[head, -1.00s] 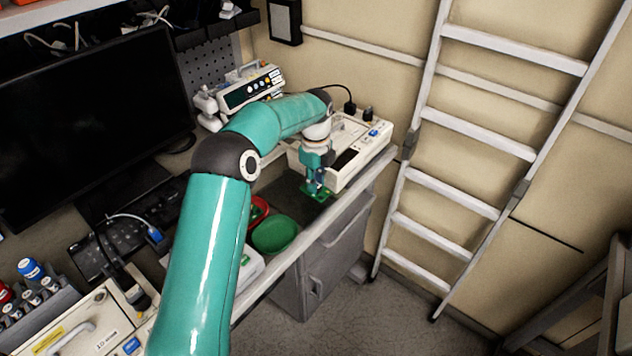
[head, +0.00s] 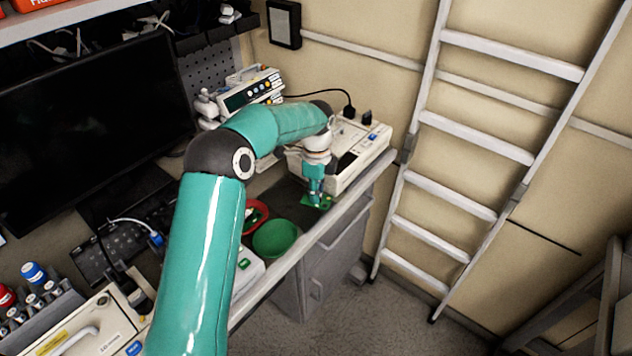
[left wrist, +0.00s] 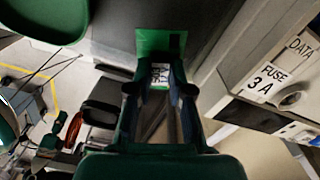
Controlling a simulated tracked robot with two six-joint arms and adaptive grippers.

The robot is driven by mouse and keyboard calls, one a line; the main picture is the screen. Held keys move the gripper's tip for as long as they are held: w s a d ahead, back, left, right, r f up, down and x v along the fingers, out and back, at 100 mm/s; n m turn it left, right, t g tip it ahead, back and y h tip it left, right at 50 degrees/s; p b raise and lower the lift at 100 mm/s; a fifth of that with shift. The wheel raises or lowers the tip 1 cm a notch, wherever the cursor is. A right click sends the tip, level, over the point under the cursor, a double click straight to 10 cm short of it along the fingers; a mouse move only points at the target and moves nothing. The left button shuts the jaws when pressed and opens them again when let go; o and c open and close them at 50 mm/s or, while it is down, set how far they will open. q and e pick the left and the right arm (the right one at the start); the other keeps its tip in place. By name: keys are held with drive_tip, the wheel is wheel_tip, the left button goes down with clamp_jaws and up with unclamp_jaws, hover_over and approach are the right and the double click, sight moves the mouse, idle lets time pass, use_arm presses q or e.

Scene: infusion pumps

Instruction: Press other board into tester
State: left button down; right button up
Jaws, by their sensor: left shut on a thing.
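My left gripper (head: 316,192) is shut on a small green board (head: 322,202) and holds it over the dark mat, near the worktop's front edge. In the left wrist view the green board (left wrist: 157,43) shows beyond the fingertips (left wrist: 160,80), with a white label at its near end. The white tester (head: 362,152) stands just behind and right of the gripper, partly hidden by my arm. The tester's side (left wrist: 255,75) with "FUSE 3 A" and "DATA" labels is at the right of the left wrist view. The board is apart from it. My right gripper is not in view.
A green bowl (head: 275,239) and a red bowl (head: 262,217) stand left of the gripper. An infusion pump (head: 250,92) is behind my arm. A monitor (head: 90,125) stands at left, and a ladder (head: 480,140) leans at right.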

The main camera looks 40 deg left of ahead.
use_arm(q)
drive_tip(key=s+a+r+n, duration=0.1)
drive_tip(key=s+a+n, duration=0.1)
drive_tip(key=s+n, duration=0.1)
drive_tip(key=s+a+r+n+b, duration=0.1)
drive_tip(key=s+a+n, duration=0.1)
drive_tip(key=s, duration=0.4)
drive_tip(key=s+a+r+n, duration=0.1)
drive_tip(key=s+n, duration=0.2)
drive_tip(key=s, duration=0.2)
drive_tip(key=shift+a+n+b, duration=0.35)
drive_tip(key=shift+a+n, duration=0.05)
drive_tip(key=s+a+r+n+b, duration=0.1)
drive_tip(key=s+a, duration=0.1)
drive_tip(key=s, duration=0.3)
drive_tip(key=s+a+r+n+b, duration=0.1)
drive_tip(key=s+a+r+n, duration=0.1)
drive_tip(key=s, duration=0.3)
drive_tip(key=s+a+r+n, duration=0.1)
drive_tip(key=s+a+n, duration=0.1)
drive_tip(key=s, duration=0.3)
drive_tip(key=shift+s+a+r+b, duration=0.1)
drive_tip(key=shift+a+r+b, duration=0.2)
drive_tip(key=shift+b, duration=0.1)
drive_tip(key=shift+f+b, duration=1.85)
drive_tip(key=shift+f, duration=0.45)
drive_tip(key=shift+f+b, duration=0.55)
drive_tip(key=shift+f, duration=0.15)
drive_tip(key=c, duration=1)
unclamp_jaws()
